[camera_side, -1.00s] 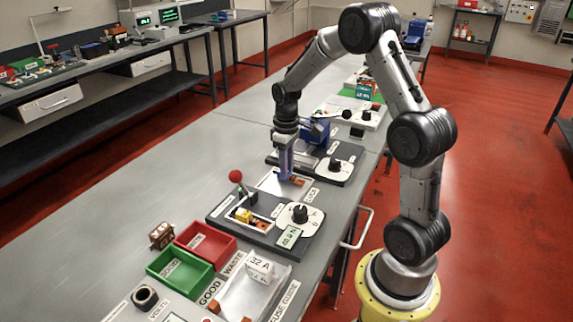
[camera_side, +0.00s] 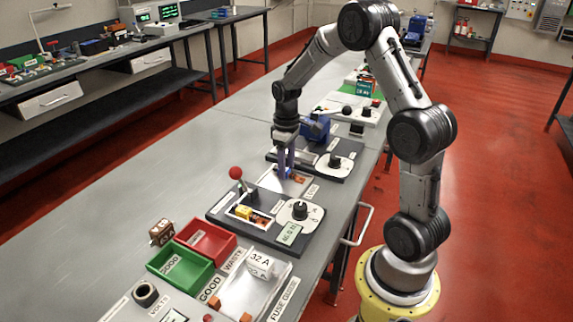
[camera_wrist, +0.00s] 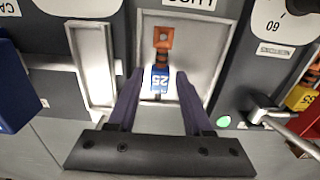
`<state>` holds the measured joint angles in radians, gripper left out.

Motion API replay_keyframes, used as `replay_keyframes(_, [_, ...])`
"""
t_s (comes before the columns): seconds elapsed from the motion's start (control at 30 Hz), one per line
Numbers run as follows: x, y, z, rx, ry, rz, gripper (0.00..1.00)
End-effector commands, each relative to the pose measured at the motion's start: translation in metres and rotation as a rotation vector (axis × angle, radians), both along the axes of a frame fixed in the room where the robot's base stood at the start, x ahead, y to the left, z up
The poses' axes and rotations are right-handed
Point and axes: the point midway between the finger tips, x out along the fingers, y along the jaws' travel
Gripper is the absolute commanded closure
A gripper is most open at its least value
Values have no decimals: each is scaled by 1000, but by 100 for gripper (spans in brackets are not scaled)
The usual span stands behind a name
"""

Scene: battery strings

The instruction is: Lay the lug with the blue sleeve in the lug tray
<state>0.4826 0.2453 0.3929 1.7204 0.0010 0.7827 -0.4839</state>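The lug with the blue sleeve (camera_wrist: 160,80) shows in the wrist view, with a copper end and the number 25 on its sleeve. It lies inside the pale lug tray (camera_wrist: 205,60), its copper end pointing away from my gripper. My gripper (camera_wrist: 157,92) is open, with one purple finger on each side of the sleeve and a gap to both. In the side view my gripper (camera_side: 286,174) stands low over the near-left part of the lug tray (camera_side: 268,184). The lug (camera_side: 297,176) shows there only as a small orange and blue patch beside the fingers.
A dark fixture with a red-knobbed lever (camera_side: 236,173) and a yellow-sleeved piece (camera_side: 243,212) stands close in front of the tray. A blue device (camera_side: 316,129) stands behind. Red (camera_side: 228,240) and green (camera_side: 205,279) bins sit nearer.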

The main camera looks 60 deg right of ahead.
Motion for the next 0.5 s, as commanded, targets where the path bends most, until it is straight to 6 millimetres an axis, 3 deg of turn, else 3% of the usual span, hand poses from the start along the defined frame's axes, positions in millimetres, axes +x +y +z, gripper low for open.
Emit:
replay_keyframes(0.37, [0,0,1,0,1,0,36])
replay_keyframes(0.5, [1,0,13,-1,-3,0,36])
